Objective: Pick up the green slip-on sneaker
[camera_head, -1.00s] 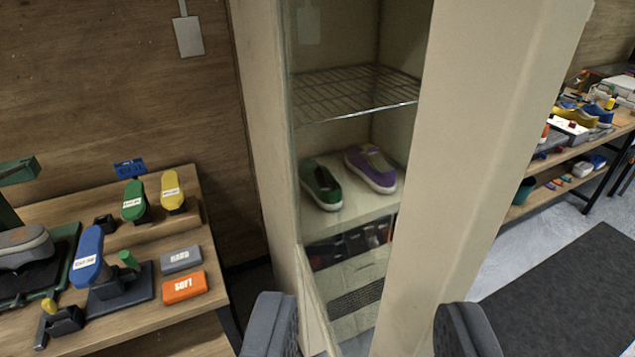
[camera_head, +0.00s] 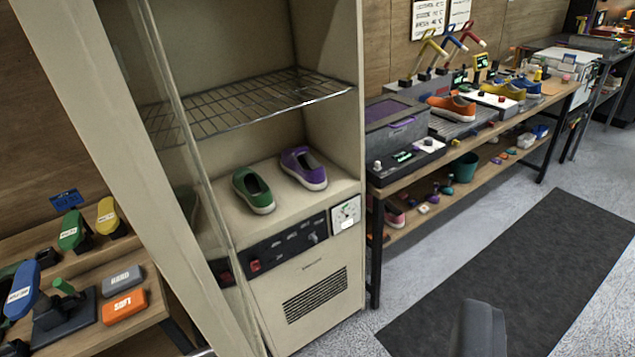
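The green slip-on sneaker (camera_head: 253,190) sits on the lower shelf of a tall beige cabinet (camera_head: 334,120), left of a purple slip-on sneaker (camera_head: 303,168). Its dark opening faces up and its pale sole shows along the side. The cabinet's glass door (camera_head: 185,180) stands open at the left. My gripper shows one dark grey finger (camera_head: 478,328) at the bottom, right of centre. No second finger shows beside it, and it looks open and empty. It is apart from the sneaker, which lies farther off, up and to the left.
A wire rack (camera_head: 250,102) spans the cabinet above the sneakers. A control panel (camera_head: 290,245) is below them. At left, a wooden table (camera_head: 75,335) holds brushes and blocks. At right, a long bench (camera_head: 430,175) holds other shoes. A dark mat (camera_head: 530,270) lies on open floor.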

